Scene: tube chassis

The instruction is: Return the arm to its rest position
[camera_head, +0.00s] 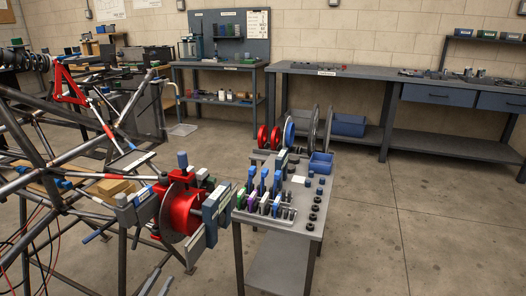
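At the bottom edge, left of centre, two slim grey bars look like the fingers of my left gripper (157,284). They are small and cut off by the frame, so I cannot tell how wide they stand or whether anything is between them. They show below the red disc assembly (177,213), which has grey and blue blocks and sits at the right end of the tube chassis (40,165). No contact with the assembly can be made out. My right gripper is not in view.
A small grey table (285,270) to the right holds several blue-handled tools, dark round parts and a blue bin (320,163). A long workbench (345,71) stands along the back wall. The floor at the right is clear. Chassis tubes crowd the left.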

